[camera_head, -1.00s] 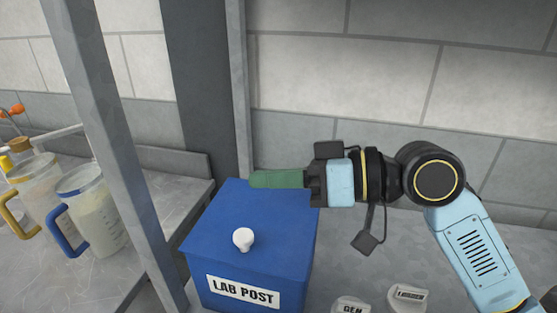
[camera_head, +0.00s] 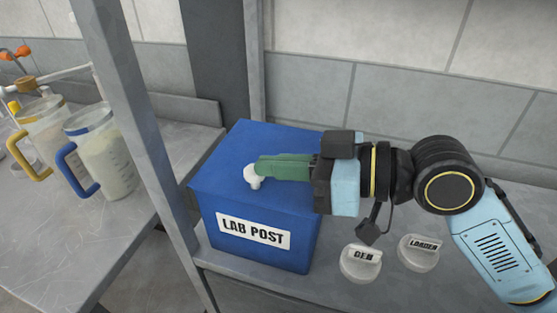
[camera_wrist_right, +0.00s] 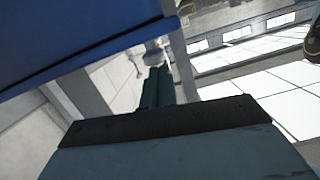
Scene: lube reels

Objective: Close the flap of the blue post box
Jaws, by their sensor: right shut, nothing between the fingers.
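The blue post box (camera_head: 305,245) stands on a grey shelf and has a "LAB POST" label (camera_head: 253,232) on its front. Its blue top flap (camera_head: 225,165) carries a white knob (camera_head: 252,174). The flap looks about level with the box top; I cannot tell whether a small gap is left. My right gripper (camera_head: 262,165) is shut and empty, its green fingers lying over the flap with the tips at the knob. Contact with knob or flap is unclear. The right wrist view shows the fingers (camera_wrist_right: 158,88), the knob (camera_wrist_right: 153,46) and a blue panel (camera_wrist_right: 70,40). My left gripper is not in view.
A grey post (camera_head: 135,130) stands left of the box. Two jugs with yellow (camera_head: 30,160) and blue (camera_head: 75,172) handles stand beyond it. Two round white pieces, marked "GEN" (camera_head: 361,268) and "LOADER" (camera_head: 419,258), lie right of the box.

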